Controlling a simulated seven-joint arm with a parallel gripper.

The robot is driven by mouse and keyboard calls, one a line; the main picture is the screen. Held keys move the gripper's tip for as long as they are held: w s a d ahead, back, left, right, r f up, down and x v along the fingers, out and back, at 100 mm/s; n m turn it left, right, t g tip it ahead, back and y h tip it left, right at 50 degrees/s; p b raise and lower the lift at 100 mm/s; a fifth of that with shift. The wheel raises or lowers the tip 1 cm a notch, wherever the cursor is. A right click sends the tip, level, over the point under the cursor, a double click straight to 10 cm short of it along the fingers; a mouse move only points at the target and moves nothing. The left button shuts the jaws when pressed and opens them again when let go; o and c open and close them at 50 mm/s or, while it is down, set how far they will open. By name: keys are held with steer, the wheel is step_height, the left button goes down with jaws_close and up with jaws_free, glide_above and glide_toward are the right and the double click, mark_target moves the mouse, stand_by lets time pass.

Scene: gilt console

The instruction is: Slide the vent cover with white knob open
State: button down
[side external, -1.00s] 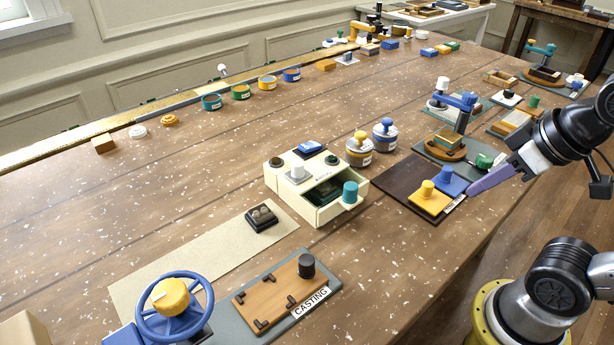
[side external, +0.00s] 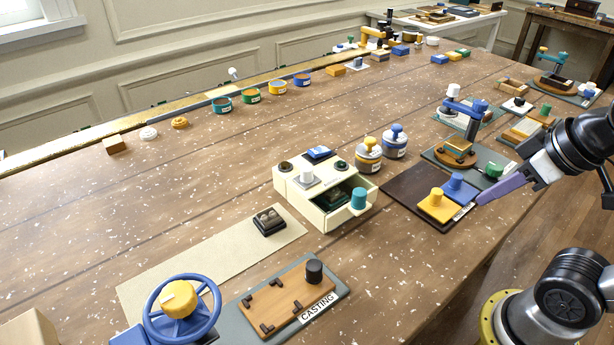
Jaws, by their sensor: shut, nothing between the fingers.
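A white knob (side external: 306,175) stands on a small grey plate on top of the cream cabinet (side external: 290,190). I cannot tell for certain which of these is the vent cover. My gripper (side external: 480,200) has purple fingers and is shut and empty. Its tip is low at the right edge of the dark brown board, beside the blue knobbed block (side external: 459,187) and the yellow one (side external: 438,206). Whether it touches the board is unclear.
The cabinet's drawer with a teal knob (side external: 359,198) stands out toward the right. Two lidded pots (side external: 369,158) stand behind it. A casting board (side external: 290,300) and a blue wheel (side external: 180,312) are at the front. The table's middle left is mostly clear.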

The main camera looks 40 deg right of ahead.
steer(key=c, duration=1.5)
jaws_free()
steer(key=shift+c, duration=0.2)
steer(key=shift+o, duration=2.4)
steer(key=shift+s+n, duration=0.3)
steer(key=shift+s, duration=0.05)
steer(key=o, duration=0.4)
steer(key=shift+n+g, duration=0.3)
steer(key=shift+n, duration=0.3)
steer(key=r, duration=0.2)
steer(key=w+r, duration=0.1)
steer(key=r, duration=0.1)
steer(key=shift+w+r, duration=0.1)
steer(key=shift+r, duration=0.25)
steer(key=w+a+r+n+g, duration=0.2)
steer(key=w+a+r+n, duration=0.2)
steer(key=w+r, duration=0.85)
steer(key=n+g, duration=0.3)
glide_above(307, 168)
step_height(307, 168, down, 8)
step_height(307, 168, down, 13)
steer(key=shift+f, duration=0.2)
